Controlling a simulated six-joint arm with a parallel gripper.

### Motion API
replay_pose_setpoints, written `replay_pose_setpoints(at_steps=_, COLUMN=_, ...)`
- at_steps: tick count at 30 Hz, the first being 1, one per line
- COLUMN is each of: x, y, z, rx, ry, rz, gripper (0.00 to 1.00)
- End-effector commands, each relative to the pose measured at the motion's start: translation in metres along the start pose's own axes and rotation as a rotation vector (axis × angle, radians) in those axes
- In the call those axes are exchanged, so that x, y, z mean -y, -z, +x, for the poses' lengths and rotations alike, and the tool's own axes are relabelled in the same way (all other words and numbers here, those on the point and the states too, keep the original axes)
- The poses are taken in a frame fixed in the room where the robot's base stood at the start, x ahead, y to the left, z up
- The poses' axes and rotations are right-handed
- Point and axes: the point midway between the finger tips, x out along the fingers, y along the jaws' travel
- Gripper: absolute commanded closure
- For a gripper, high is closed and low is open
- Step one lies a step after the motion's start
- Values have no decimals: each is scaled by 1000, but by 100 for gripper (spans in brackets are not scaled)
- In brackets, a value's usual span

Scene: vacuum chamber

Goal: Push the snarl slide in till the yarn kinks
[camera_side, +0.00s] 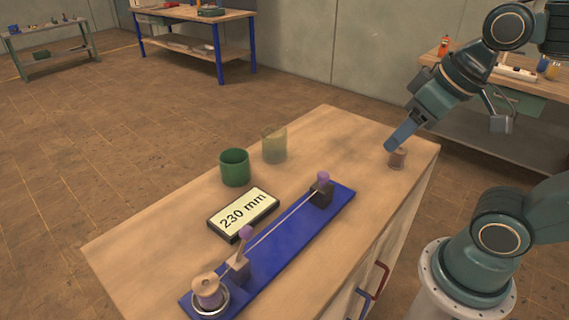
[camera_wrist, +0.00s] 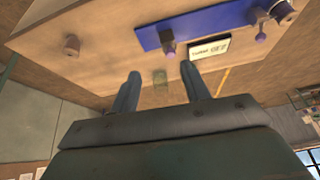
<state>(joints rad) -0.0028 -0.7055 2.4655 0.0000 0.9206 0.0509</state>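A blue board (camera_side: 285,248) lies along the bench and carries two dark blocks, a near one (camera_side: 238,268) and a far one (camera_side: 321,194), each with a purple knob. A pale yarn (camera_side: 283,221) runs straight between them. I cannot tell which block is the snarl slide. My gripper (camera_side: 393,146) is above the bench's right side, away from the board. In the wrist view its fingers (camera_wrist: 160,70) are apart with nothing between them.
A display (camera_side: 243,212) reading "230 mm" lies beside the board. A green cup (camera_side: 235,167) and a clear glass (camera_side: 274,144) stand behind it. A small brown spool (camera_side: 397,159) stands close below my gripper. Bare bench lies between it and the board.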

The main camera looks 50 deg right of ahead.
Motion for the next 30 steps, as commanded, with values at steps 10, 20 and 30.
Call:
replay_pose_setpoints(at_steps=10, x=6, y=43, z=7, rx=150, ry=-21, rz=232, gripper=54)
replay_pose_setpoints(at_steps=20, x=13, y=89, z=30, rx=308, ry=-91, rz=495, gripper=54)
replay_pose_setpoints(at_steps=30, x=20, y=120, z=57, rx=417, ry=-178, rz=695, gripper=54)
